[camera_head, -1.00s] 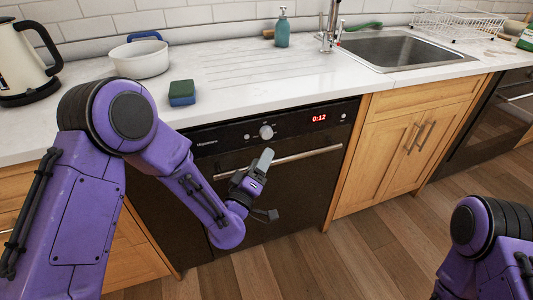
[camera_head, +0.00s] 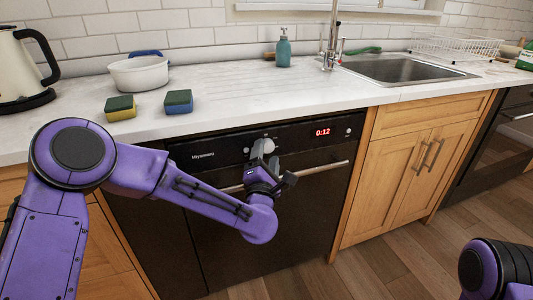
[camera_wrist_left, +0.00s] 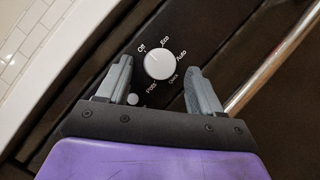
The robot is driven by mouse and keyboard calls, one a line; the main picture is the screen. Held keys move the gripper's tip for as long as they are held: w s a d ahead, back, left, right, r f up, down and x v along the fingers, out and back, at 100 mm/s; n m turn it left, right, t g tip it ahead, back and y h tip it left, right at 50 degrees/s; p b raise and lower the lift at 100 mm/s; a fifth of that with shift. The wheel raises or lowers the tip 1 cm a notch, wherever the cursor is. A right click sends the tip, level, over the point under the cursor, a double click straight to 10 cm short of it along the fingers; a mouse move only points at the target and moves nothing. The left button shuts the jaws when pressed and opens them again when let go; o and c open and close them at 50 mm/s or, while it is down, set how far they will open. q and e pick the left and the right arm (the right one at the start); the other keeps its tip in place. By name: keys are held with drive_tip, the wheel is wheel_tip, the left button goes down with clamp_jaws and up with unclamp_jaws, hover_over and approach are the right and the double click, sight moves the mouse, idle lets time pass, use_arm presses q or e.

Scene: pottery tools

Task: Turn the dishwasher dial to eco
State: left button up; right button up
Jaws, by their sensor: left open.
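The dishwasher (camera_head: 290,205) is dark, with a black control panel and a red 0:12 display (camera_head: 322,132). Its round white dial (camera_wrist_left: 158,64) shows in the left wrist view, ringed by labels Off, Eco, Auto, Quick and Pots. The dial's mark seems to point up-left, near Off; its exact setting is hard to tell. My left gripper (camera_head: 263,151) is in front of the panel at the dial and partly covers it in the head view. In the left wrist view its open fingers stand on either side of the dial, with gaps visible. My right gripper is out of view.
The handle bar (camera_head: 315,168) runs across the dishwasher door just below the panel. Two sponges (camera_head: 120,107) (camera_head: 178,101), a white pot (camera_head: 140,73) and a kettle (camera_head: 22,70) stand on the counter above. Wooden cabinet doors (camera_head: 415,175) are to the right.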

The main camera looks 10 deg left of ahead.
use_arm(q)
drive_tip(key=shift+w+a+r, duration=0.1)
drive_tip(key=shift+w, duration=0.45)
drive_tip(key=c, duration=1.1)
drive_tip(key=shift+o, duration=0.2)
drive_tip(key=shift+r+m+p, duration=0.2)
drive_tip(key=shift+m+p, duration=0.1)
drive_tip(key=shift+p, duration=0.25)
drive_tip(key=m+g+p, duration=0.1)
drive_tip(key=m+p, duration=0.1)
drive_tip(key=p, duration=0.2)
drive_tip(key=r+m+g+p, duration=0.1)
drive_tip(key=m+g+p, duration=0.1)
drive_tip(key=p, duration=0.3)
drive_tip(key=m+g+p, duration=0.1)
drive_tip(key=m+p, duration=0.3)
drive_tip(key=p, duration=0.1)
drive_tip(key=shift+r+g+h, duration=0.15)
drive_tip(key=shift+g+h, duration=0.15)
drive_tip(key=shift+f+m+g+p, duration=0.2)
drive_tip(key=shift+m+g+p, duration=0.2)
drive_tip(key=shift+m+p, duration=0.65)
drive_tip(key=o, duration=1.1)
drive_tip(key=shift+c, duration=0.2)
